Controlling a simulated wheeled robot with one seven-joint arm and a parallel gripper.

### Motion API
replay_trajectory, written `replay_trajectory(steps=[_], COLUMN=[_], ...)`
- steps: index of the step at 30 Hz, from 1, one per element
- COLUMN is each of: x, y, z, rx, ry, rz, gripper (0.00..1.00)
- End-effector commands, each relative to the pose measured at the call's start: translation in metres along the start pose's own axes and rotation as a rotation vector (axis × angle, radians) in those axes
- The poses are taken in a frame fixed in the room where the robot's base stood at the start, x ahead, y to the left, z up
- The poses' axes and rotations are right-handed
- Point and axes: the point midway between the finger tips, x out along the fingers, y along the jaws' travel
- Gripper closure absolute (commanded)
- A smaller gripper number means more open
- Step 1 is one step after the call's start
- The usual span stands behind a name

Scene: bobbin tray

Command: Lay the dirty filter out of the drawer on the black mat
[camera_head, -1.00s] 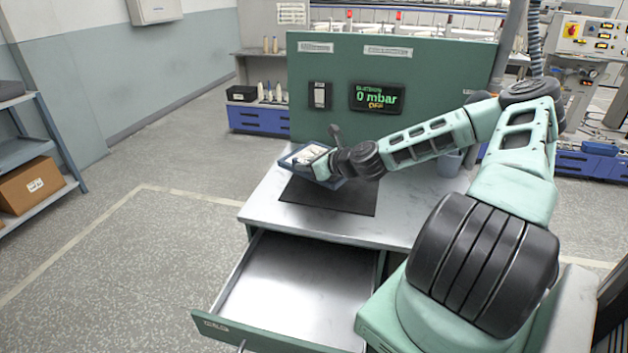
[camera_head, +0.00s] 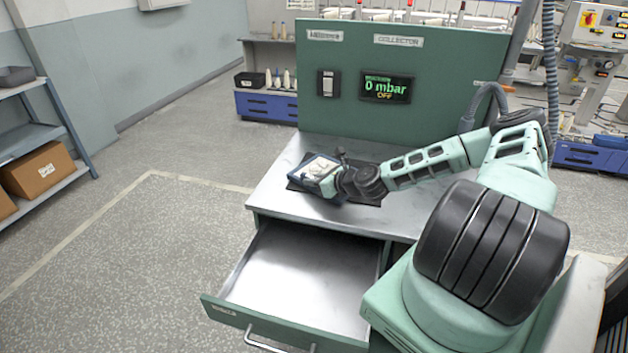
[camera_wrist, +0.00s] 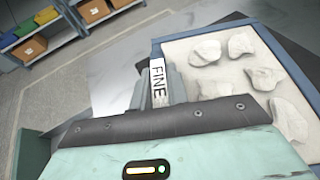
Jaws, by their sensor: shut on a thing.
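The dirty filter (camera_head: 318,172) is a blue-framed panel with a pale face and grey clumps. In the wrist view the filter (camera_wrist: 225,75) fills the right side, with a tab marked FINE. My gripper (camera_head: 336,183) is shut on it at that tab, and the gripper also shows in the wrist view (camera_wrist: 158,88). The filter is over the black mat (camera_head: 366,193) on the steel top. I cannot tell whether it touches the mat. The mat's left part is hidden by the filter and gripper. The drawer (camera_head: 295,275) is pulled out and empty.
A green panel (camera_head: 450,85) with a display reading 0 mbar OFF stands behind the cabinet top (camera_head: 270,190). A shelf with a cardboard box (camera_head: 38,170) is at the left. The floor left of the cabinet is clear.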

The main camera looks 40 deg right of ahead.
Motion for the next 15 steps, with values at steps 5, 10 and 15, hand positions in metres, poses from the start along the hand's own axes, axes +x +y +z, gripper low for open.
replay_trajectory(steps=[5,10,15], x=[0.0007,0.0006,-0.0012], y=[0.0001,0.0001,0.0001], z=[-0.0019,-0.0017,0.003], rx=[0.0,0.001,0.0], ry=[0.0,0.0,0.0], rz=[0.0,0.0,0.0], gripper=[0.62,0.62,0.62])
